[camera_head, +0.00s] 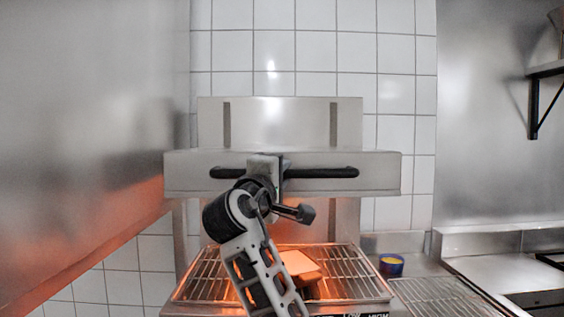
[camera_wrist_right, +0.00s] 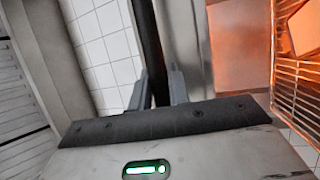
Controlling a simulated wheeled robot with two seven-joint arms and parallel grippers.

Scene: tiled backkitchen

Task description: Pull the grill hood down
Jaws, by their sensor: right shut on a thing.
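The grill hood (camera_head: 185,178) is a wide steel box raised above the grill's wire rack (camera_head: 205,280). A long black handle bar (camera_head: 325,173) runs across its front. My right gripper (camera_head: 268,170) is at the middle of this handle and shut on it. In the right wrist view the black handle (camera_wrist_right: 149,45) passes between the two grey fingers (camera_wrist_right: 158,88), with the hood's steel front beside it. My right arm hides part of the rack. My left gripper is in neither view.
Bread-like slices (camera_head: 300,264) lie on the rack under an orange glow. A small blue container with yellow contents (camera_head: 391,265) stands right of the grill, near another wire rack (camera_head: 440,298). A steel wall (camera_head: 90,120) is close on the left. A shelf bracket (camera_head: 538,108) is at upper right.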

